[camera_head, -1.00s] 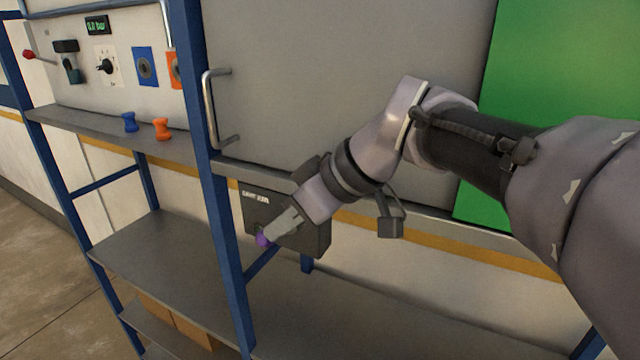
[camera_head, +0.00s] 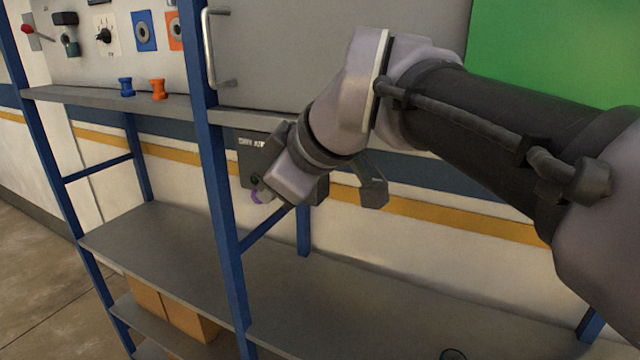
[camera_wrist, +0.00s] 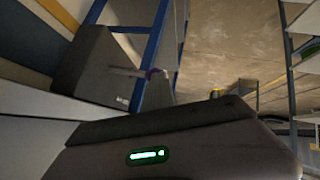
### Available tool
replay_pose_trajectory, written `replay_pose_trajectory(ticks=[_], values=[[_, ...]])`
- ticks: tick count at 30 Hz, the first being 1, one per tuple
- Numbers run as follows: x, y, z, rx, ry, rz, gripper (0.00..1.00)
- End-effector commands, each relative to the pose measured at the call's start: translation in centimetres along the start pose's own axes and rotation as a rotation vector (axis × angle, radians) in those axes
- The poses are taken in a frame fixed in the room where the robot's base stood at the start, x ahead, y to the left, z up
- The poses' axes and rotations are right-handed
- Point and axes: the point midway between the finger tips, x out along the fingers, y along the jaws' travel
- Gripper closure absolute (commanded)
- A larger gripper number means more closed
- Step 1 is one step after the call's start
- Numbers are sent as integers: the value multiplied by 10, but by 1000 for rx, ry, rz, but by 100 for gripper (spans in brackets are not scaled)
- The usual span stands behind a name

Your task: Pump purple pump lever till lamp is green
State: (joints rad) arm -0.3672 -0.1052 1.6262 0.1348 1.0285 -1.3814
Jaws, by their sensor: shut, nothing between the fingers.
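The purple end of the pump lever (camera_head: 257,195) shows at the lower left of a dark grey box (camera_head: 246,168) under the cabinet in the head view. My wrist covers much of the box there and hides my fingers. In the wrist view the lever's purple end (camera_wrist: 153,74) is at the top centre, at the end of a thin grey rod beside the dark box (camera_wrist: 92,72). My gripper (camera_wrist: 160,86) is shut and empty, its grey fingers close by the purple end. I cannot tell whether they touch. No lamp can be clearly made out.
A blue frame post (camera_head: 222,210) stands just left of the box. A grey shelf (camera_head: 160,250) lies below. A cabinet handle (camera_head: 208,50) is above.

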Motion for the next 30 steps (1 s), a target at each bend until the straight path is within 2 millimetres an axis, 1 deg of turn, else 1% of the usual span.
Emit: replay_pose_trajectory(ticks=[1,3,7,13,23,30], values=[[12,-5,9,-28,1,27,100],[17,-6,12,-71,1,71,100],[23,-8,18,-134,1,139,100],[30,-11,24,-127,0,136,100],[24,-8,19,-127,-1,135,100],[16,-3,11,-127,-1,134,100]])
